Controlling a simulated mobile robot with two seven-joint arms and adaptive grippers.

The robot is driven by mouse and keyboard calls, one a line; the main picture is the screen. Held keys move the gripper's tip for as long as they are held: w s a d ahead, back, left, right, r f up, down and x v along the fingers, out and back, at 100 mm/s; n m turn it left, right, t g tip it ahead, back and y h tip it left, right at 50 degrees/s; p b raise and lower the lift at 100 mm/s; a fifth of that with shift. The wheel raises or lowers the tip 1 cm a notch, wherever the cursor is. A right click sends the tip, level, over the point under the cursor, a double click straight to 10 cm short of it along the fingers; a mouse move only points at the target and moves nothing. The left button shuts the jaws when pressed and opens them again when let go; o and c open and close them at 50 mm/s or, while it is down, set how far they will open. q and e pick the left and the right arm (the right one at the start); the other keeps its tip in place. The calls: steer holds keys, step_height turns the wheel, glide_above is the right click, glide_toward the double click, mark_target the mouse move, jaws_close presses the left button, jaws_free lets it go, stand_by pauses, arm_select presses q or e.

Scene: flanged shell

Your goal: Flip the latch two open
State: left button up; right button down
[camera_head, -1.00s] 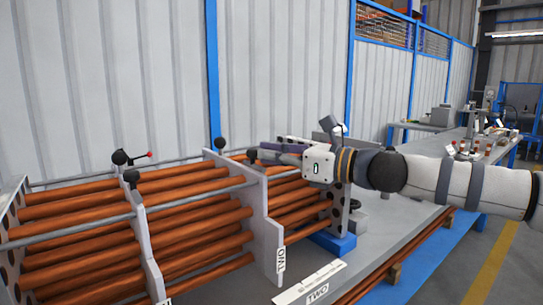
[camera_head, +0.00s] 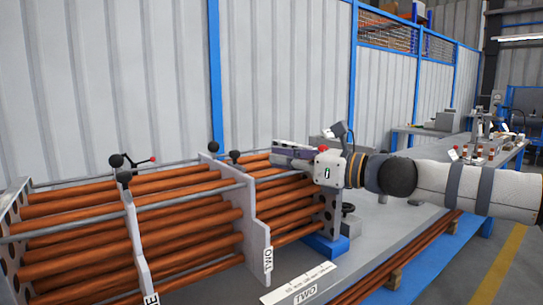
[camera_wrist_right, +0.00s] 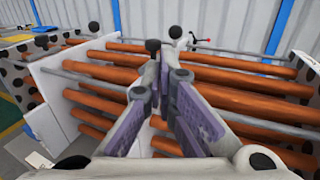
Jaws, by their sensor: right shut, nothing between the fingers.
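The grey upright plate labelled TWO (camera_head: 255,215) stands across the bundle of copper tubes in the head view. Two black knobs, a rear one (camera_head: 214,147) and a nearer one (camera_head: 235,156), sit at its top edge; I cannot tell whether its latch is open. My right gripper (camera_head: 273,153) is shut and empty, just right of the nearer knob and apart from it, above the tubes. In the right wrist view its purple-padded fingers (camera_wrist_right: 163,75) point towards a black knob (camera_wrist_right: 153,45) and hide part of the plate. My left gripper is not in view.
Another plate (camera_head: 135,240) further left has black knobs and a red-tipped lever (camera_head: 153,159). A perforated end plate (camera_head: 327,215) on a blue foot stands below my right gripper.

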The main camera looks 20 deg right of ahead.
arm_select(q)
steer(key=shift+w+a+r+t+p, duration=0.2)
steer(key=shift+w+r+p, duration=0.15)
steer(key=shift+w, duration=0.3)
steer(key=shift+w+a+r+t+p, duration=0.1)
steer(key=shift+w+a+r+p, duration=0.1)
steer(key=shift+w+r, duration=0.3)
arm_select(e)
steer(key=v, duration=0.6)
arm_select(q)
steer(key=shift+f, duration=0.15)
arm_select(e)
steer(key=shift+s, duration=0.1)
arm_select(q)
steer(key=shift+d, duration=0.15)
arm_select(e)
steer(key=shift+f, duration=0.1)
